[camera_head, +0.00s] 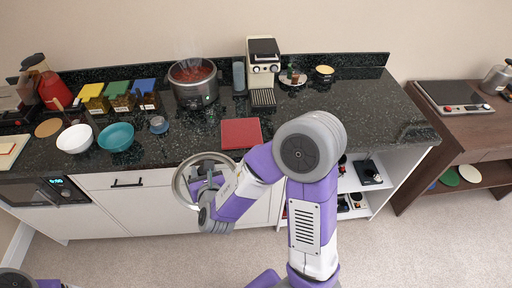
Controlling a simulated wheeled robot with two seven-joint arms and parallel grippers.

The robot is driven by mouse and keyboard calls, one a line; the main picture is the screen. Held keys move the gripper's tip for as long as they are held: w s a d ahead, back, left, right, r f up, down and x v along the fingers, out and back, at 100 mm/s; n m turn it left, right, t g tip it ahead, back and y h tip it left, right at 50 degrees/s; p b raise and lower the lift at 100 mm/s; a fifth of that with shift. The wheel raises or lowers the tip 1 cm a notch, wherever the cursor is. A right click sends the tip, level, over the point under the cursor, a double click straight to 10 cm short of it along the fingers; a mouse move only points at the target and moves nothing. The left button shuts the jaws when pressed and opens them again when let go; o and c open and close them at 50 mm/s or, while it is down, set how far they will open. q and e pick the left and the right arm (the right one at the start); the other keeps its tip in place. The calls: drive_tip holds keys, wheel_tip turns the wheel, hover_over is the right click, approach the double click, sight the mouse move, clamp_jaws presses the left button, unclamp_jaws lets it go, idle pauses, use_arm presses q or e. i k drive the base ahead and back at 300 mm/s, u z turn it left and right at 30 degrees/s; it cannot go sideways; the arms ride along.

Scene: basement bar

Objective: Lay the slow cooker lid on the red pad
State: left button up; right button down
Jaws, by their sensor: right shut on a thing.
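The red pad (241,132) lies flat and bare on the dark speckled counter. The slow cooker (194,84) stands open behind it to the left, with red food inside and steam rising. My right gripper (208,180) is shut on the slow cooker lid (182,186), a round lid with a pale metal rim. The lid is in front of the counter's front edge, to the left of and nearer than the pad. My gripper and wrist cover part of the lid, and the grip point is partly hidden. My left gripper is not visible; only a bit of that arm shows bottom left.
A white bowl (74,138), a teal bowl (116,137) and a small blue-grey jar (159,125) stand left of the pad. A coffee machine (263,67) stands behind it. The counter (350,115) right of the pad is clear.

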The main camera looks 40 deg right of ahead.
sight(241, 132)
drive_tip(key=u, duration=0.05)
drive_tip(key=k, duration=0.6)
drive_tip(key=z, duration=0.75)
drive_tip(key=i, duration=1.2)
drive_tip(key=u, duration=0.7)
